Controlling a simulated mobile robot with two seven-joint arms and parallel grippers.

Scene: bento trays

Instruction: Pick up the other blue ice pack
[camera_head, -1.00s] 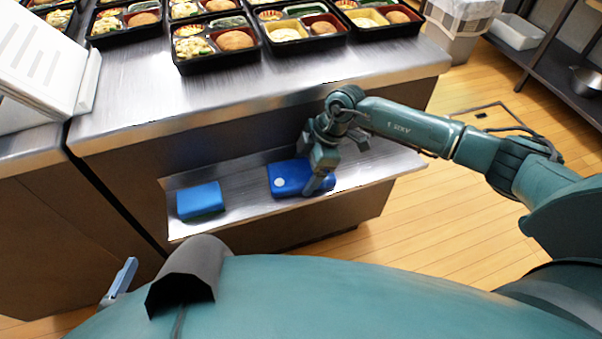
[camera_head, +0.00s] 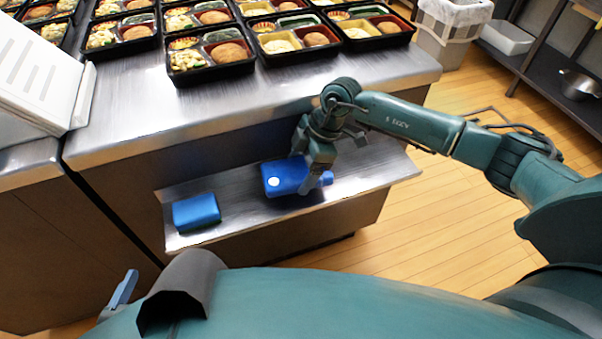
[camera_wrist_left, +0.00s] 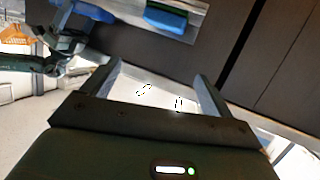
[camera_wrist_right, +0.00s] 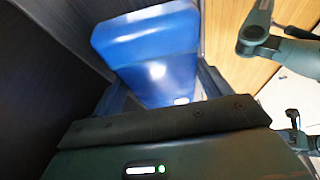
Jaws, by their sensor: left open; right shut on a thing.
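A blue ice pack (camera_head: 283,177) with a pale round spot and a cap is at the right part of the metal shelf in the head view. My right gripper (camera_head: 316,174) is shut on it. In the right wrist view the pack (camera_wrist_right: 150,50) sits between the fingers. Whether it still touches the shelf is unclear. A second blue block (camera_head: 196,211), with a greenish underside in the left wrist view (camera_wrist_left: 166,17), lies on the shelf's left part. My left gripper (camera_wrist_left: 155,82) is open and empty, apart from the block; only a fingertip (camera_head: 124,290) shows in the head view.
The low metal shelf (camera_head: 240,205) juts from the counter (camera_head: 240,100). Several filled bento trays (camera_head: 208,70) stand on the counter. A white rack (camera_head: 40,75) is at the left. A bin (camera_head: 452,45) stands on the floor at the back right. The shelf between the blue things is clear.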

